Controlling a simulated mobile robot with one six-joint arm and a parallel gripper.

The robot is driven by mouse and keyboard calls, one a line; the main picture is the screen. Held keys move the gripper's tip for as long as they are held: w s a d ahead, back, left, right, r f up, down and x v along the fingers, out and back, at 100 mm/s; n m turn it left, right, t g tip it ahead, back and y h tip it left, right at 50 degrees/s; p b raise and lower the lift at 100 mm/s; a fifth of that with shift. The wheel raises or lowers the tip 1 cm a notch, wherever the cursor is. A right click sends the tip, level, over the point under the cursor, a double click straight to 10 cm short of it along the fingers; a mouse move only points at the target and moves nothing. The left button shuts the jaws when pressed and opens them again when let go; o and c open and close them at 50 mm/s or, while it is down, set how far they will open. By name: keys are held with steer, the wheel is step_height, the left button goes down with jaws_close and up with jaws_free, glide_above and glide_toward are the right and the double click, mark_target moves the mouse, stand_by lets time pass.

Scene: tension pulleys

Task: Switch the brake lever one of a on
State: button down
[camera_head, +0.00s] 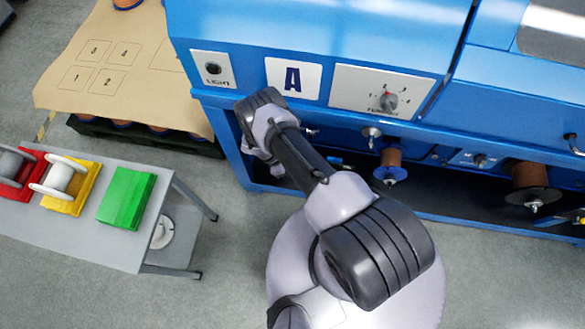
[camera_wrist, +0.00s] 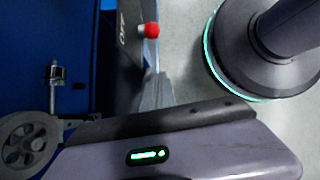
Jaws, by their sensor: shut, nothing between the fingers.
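A brake lever with a red ball knob (camera_wrist: 150,30) shows in the wrist view, on a dark panel marked OFF (camera_wrist: 121,28). Its base is hidden, and I cannot read its on or off position for certain. My gripper (camera_wrist: 156,82) shows as grey shut fingers just below the knob in the picture, apart from it and empty.
Spools (camera_head: 391,162) hang under the machine's front edge. A grey pulley wheel (camera_wrist: 27,143) is at the wrist view's lower left. A grey table (camera_head: 75,236) with a green block (camera_head: 126,199) stands left. A pallet with brown cardboard (camera_head: 140,75) is behind it. Floor between is free.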

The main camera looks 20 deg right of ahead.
steer(key=s+d+f, duration=0.2)
steer(key=d, duration=0.3)
steer(key=shift+s+d, duration=0.2)
